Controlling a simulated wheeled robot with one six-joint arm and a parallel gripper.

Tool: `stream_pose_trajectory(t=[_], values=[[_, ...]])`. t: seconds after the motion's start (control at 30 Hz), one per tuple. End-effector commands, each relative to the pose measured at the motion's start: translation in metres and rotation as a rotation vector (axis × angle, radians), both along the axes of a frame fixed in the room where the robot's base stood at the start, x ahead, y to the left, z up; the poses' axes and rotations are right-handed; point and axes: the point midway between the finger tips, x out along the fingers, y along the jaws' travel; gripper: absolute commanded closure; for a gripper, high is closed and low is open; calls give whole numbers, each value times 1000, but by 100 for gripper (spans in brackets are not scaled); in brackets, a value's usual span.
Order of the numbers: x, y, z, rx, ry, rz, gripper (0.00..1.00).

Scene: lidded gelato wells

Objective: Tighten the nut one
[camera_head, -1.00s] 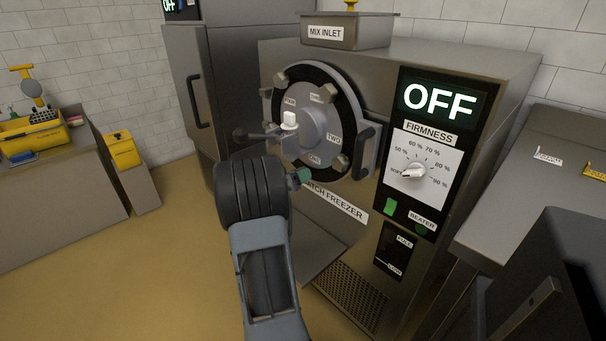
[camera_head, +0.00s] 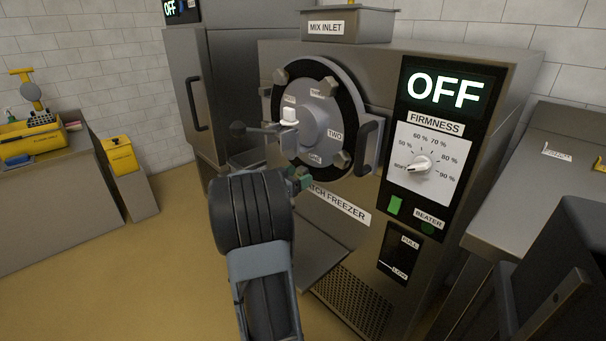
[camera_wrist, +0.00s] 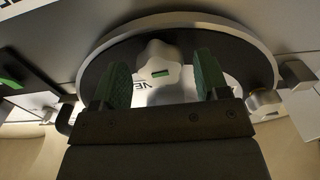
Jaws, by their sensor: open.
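The round freezer door (camera_head: 318,135) has hex-like nuts around its rim, with labels by them. In the wrist view, a pale lobed nut (camera_wrist: 155,56) with a green mark stands ahead of my gripper (camera_wrist: 162,68), beside a partly hidden label ending in "NE". The green fingers are open, one on each side of this nut and apart from it. Contact is not visible. In the head view, my gripper (camera_head: 299,180) is at the door's lower left edge, below the "ONE" label (camera_head: 315,158), and my wrist hides this nut.
A door handle (camera_head: 369,147) is at right. Another nut (camera_wrist: 264,101) shows right in the wrist view. A sloping chute (camera_head: 312,238) lies below.

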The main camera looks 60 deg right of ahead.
Motion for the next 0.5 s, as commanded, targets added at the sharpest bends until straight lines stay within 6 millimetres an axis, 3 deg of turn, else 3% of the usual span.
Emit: stream_pose_trajectory(t=[0.3,0.5], values=[[13,37,1,1,1,3,32],[17,49,1,0,0,1,32]])
